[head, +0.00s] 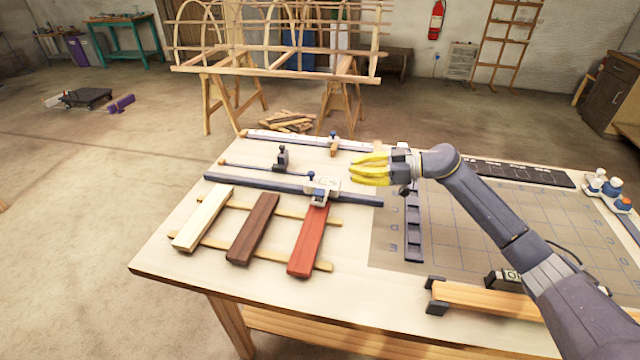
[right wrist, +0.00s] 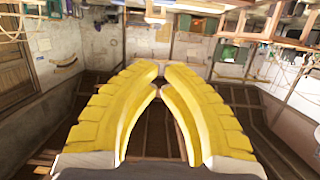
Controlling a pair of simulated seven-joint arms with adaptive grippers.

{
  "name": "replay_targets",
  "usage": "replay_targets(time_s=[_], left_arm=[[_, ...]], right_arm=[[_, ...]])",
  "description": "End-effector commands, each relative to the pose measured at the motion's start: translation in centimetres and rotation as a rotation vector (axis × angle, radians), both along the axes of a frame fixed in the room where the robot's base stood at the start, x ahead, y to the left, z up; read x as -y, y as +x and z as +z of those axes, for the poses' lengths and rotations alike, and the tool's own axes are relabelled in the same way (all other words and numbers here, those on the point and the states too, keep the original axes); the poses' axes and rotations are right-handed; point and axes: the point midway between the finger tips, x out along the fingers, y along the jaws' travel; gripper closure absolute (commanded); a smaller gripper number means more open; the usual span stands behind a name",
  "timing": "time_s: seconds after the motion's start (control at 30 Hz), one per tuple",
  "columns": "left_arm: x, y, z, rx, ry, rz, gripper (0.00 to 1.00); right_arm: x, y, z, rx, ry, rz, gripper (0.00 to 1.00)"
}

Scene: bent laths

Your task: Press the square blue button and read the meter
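A small white meter with blue parts (head: 322,187) sits at the top end of the red lath (head: 307,240), beside the dark blue bar. Its square blue button and its reading are too small to make out. My right gripper (head: 351,172) has yellow fingers and is in the air just right of and above the meter in the head view, apart from it. In the right wrist view the yellow fingertips (right wrist: 161,68) come together with nothing visible between them. My left gripper is not in view.
A pale lath (head: 203,217) and a dark brown lath (head: 252,229) lie beside the red one on two thin strips. Clamp bars (head: 308,141) lie behind. A gridded mat (head: 480,220) covers the table's right side. The table's front left is clear.

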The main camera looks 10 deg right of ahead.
Motion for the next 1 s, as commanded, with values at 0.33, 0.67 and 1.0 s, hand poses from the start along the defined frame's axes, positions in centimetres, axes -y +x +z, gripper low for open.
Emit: replay_targets(time_s=[0.33, 0.67, 1.0], left_arm=[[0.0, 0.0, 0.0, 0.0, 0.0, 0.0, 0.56], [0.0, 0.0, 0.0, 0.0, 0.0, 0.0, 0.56], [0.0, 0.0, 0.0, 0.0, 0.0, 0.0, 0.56]], right_arm=[[-1.2, 0.5, -0.3, 0.002, 0.002, 0.0, 1.0], [-6.3, 2.3, -1.6, 0.001, 0.004, 0.001, 1.0], [-9.1, 3.5, -4.3, -0.002, 0.002, -0.003, 1.0]])
